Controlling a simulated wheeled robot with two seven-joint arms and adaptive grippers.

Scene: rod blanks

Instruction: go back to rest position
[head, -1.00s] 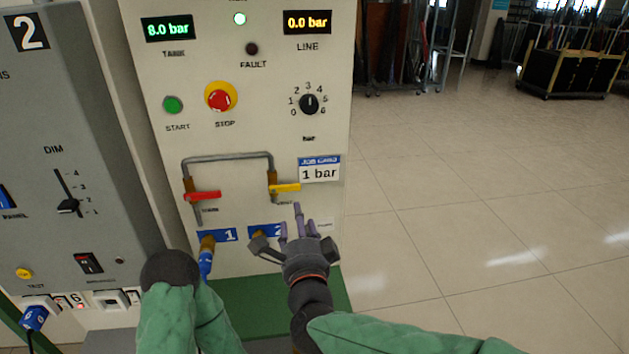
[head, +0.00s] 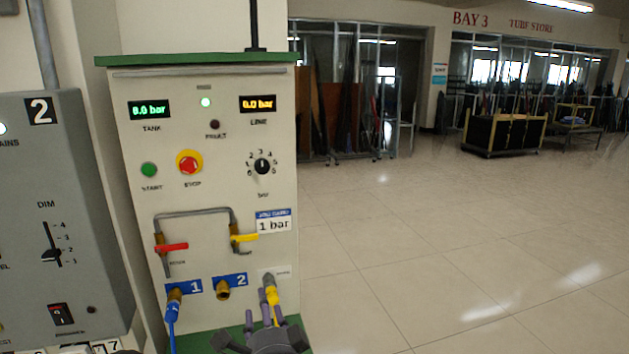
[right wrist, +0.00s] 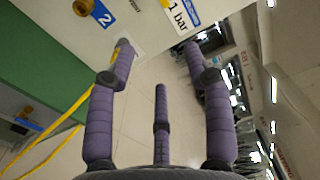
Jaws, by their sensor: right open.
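My right gripper (head: 266,318) is at the bottom of the head view, in front of the panel's lower right. Its purple fingers point up and are spread, with nothing between them. The right wrist view shows the same open fingers (right wrist: 158,62), with the panel beyond the left ones. A yellow hose end (head: 272,296) stands at the grey fitting at the panel's lower right, just beyond the fingers. The fingers overlap it in the picture; I cannot tell whether they touch.
The pale panel (head: 205,120) has a blue hose (head: 173,309) at port 1 and a bare brass port 2 (head: 222,290). A grey cabinet (head: 55,180) stands at left. A yellow hose (right wrist: 62,133) hangs in the wrist view. The floor (head: 420,230) at right is clear.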

